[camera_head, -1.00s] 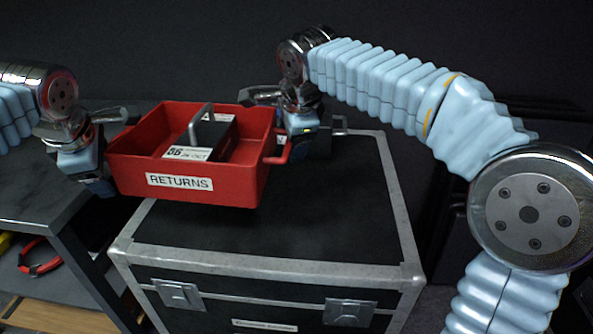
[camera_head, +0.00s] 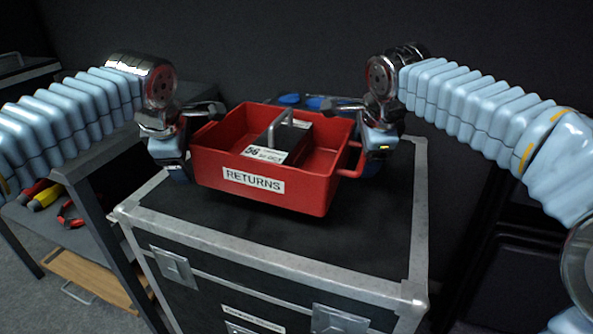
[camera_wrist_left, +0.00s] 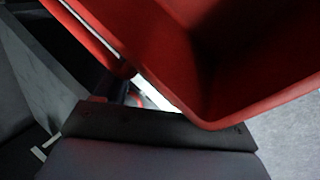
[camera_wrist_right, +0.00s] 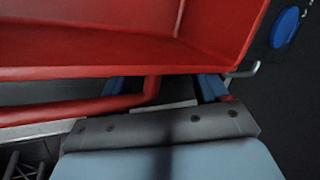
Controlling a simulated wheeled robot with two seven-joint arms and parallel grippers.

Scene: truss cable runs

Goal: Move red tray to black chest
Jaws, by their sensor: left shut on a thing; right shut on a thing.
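The red tray (camera_head: 268,197), labelled RETURNS, is over the top of the black chest (camera_head: 370,240), which has metal edges. The tray looks roughly level; I cannot tell whether its underside touches the lid. Inside it lies a black box (camera_head: 297,135) with a grey handle and a white label. My left gripper (camera_head: 182,160) is shut on the tray's left side. My right gripper (camera_head: 368,150) is shut on the red handle at its right side; the bar also shows in the right wrist view (camera_wrist_right: 150,90). The left handle is mostly hidden in the head view.
Blue objects (camera_head: 290,98) show behind the tray. A dark table (camera_head: 100,165) stands left of the chest, with yellow-and-red tools (camera_head: 45,197) on a shelf below. A dark wall closes the back. The chest lid's front strip is clear.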

